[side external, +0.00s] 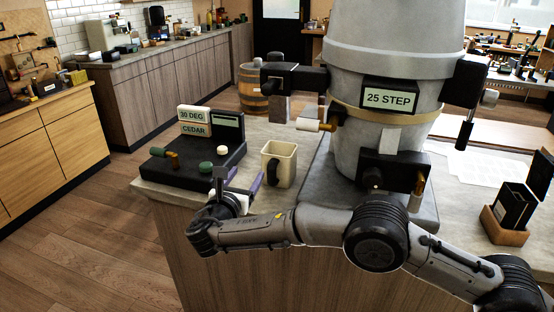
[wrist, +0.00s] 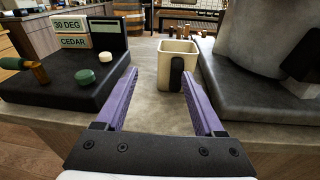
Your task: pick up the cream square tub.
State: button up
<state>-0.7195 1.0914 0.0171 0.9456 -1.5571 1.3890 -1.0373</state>
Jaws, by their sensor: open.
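The cream square tub (side external: 284,161) stands upright on the grey counter in the side view, between a black panel and a large grey vessel. It has a dark handle or pad on one side. In the wrist view the tub (wrist: 171,58) is ahead of my gripper (wrist: 160,78), with its dark part facing me. My gripper's purple fingers are open with nothing between them, and the tub stands beyond the fingertips. In the side view my gripper (side external: 243,183) is low at the counter's front edge, left of the tub.
The black panel (side external: 188,165) with knobs and signs reading "30 DEG" and "CEDAR" is left of the tub. The grey vessel (side external: 345,130), marked "25 STEP", stands on a dark slab to the right. Bare counter (wrist: 150,100) lies between my fingers and the tub.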

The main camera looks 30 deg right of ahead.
aim_at(271, 173)
jog(key=s+f+h, duration=0.2)
jog(key=s+f, duration=0.1)
jog(key=f, duration=0.2)
jog(key=x, duration=0.8)
jog(key=shift+w+d+f, duration=0.1)
jog(key=shift+d+f, duration=0.1)
jog(key=shift+d, duration=0.15)
jog(key=x, duration=0.5)
jog(key=shift+d+f, duration=0.1)
jog(key=shift+f, duration=0.15)
grip_shut()
dwell(0.4)
